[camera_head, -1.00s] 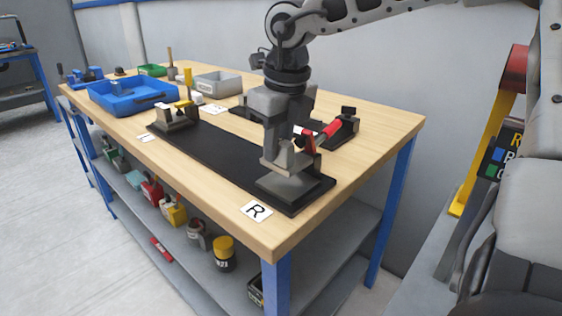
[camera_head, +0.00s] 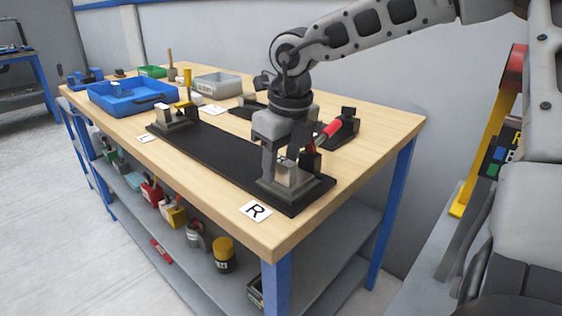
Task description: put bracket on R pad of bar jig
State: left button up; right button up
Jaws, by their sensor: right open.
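The bar jig is a long black plate (camera_head: 222,151) lying along the front of the wooden bench. Its near end carries a grey pad (camera_head: 285,191) beside the white R card (camera_head: 255,211). The bracket (camera_head: 287,174), a small beige-grey piece, is at the R pad, low between my right gripper's fingers. My right gripper (camera_head: 286,170) points down over this pad and is open around the bracket. The bracket seems to rest on the pad, but the fingers hide part of it. My left gripper is not in view.
The jig's far pad (camera_head: 176,125) holds a pale piece near a yellow-handled clamp (camera_head: 188,84). A blue tray (camera_head: 133,97) and a grey bin (camera_head: 216,84) stand farther back. Bare bench top lies at the right.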

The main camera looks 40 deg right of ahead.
aim_at(289, 163)
notch_tip(289, 163, up, 12)
jog(key=s+p, duration=0.1)
jog(key=shift+s, duration=0.4)
dwell(0.4)
